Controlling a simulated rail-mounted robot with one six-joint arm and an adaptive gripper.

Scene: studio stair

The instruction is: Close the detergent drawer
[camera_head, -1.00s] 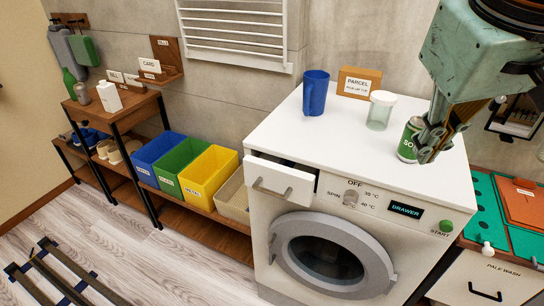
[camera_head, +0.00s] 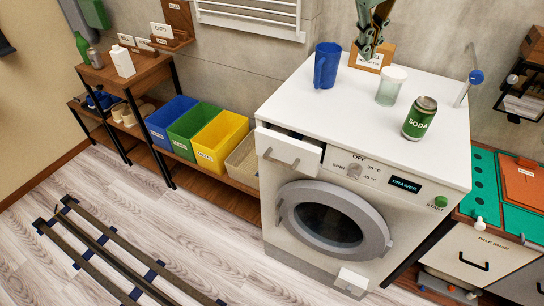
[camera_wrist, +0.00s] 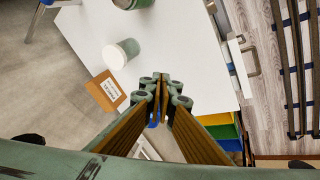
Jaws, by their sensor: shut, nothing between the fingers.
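The detergent drawer (camera_head: 290,148) is at the top left of the white washing machine's front (camera_head: 400,235). It stands partly pulled out, with a dark gap behind its white front and a bar handle on it. It also shows in the wrist view (camera_wrist: 238,68), to the right of my fingers. My gripper (camera_head: 370,52) is shut and empty, above the back of the machine top in front of the parcel box, well away from the drawer. In the wrist view its fingertips (camera_wrist: 163,78) meet over the white top. The machine's display reads DRAWER.
On the machine top stand a blue mug (camera_head: 326,65), a lidded jar (camera_head: 391,86), a soda can (camera_head: 420,118) and a parcel box (camera_head: 377,58). Colored bins (camera_head: 220,140) stand to the left. The floor (camera_head: 200,225) before the drawer is clear.

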